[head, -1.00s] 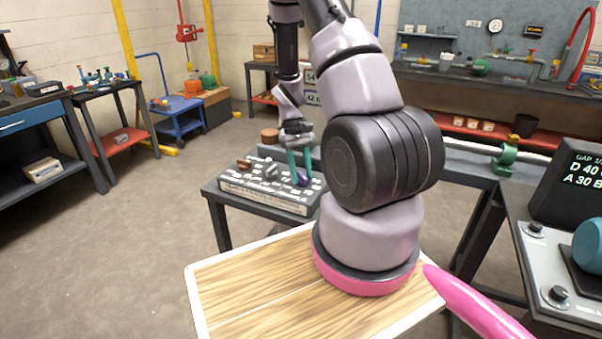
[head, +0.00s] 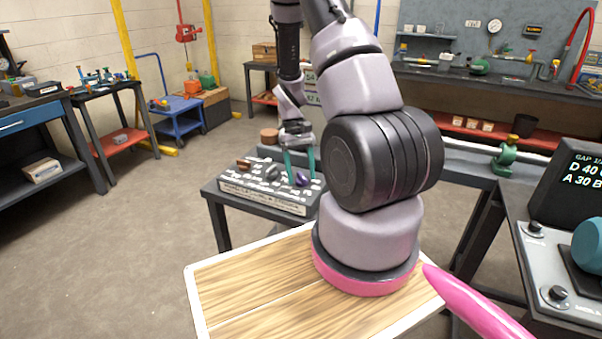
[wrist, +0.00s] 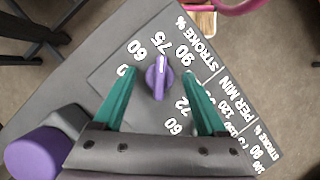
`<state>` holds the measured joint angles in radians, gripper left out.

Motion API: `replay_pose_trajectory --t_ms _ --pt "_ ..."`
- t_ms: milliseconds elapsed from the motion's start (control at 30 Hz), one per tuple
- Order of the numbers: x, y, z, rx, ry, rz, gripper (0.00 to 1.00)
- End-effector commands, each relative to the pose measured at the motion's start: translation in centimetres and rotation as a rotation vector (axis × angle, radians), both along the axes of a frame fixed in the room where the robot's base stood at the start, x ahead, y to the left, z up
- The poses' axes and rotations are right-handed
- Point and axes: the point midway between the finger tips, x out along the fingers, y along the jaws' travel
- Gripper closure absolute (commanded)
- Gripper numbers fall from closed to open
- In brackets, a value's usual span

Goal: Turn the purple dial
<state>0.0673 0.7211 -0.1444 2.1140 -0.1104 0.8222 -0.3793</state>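The purple dial (wrist: 159,78) sits on a grey panel (wrist: 100,80) marked with numbers and "STROKE %" in the wrist view. Its pointer is near the 75 mark. In the head view the purple dial (head: 302,180) is at the right end of the labelled control box (head: 265,201). My gripper (wrist: 160,72) has two green fingers, spread apart on either side of the dial with gaps to it. In the head view my gripper (head: 299,180) points down over the dial. Whether a fingertip touches the panel is hard to tell.
A grey dial (head: 271,172) and a brown dial (head: 243,164) sit left of the purple dial on the same box. A larger purple cylinder (wrist: 34,153) shows at the lower left of the wrist view. A small dark table (head: 213,195) carries the box.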

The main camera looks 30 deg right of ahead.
Motion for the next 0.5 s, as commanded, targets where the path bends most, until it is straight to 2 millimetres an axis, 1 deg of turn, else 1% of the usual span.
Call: replay_pose_trajectory --t_ms 133,233,500 --pt "0.2 0.0 0.3 0.0 -0.001 0.0 0.25" --pt "0.7 -0.1 1.4 0.0 -0.003 0.001 0.25" --pt "2.8 -0.3 6.4 -0.001 -0.005 0.0 0.25"
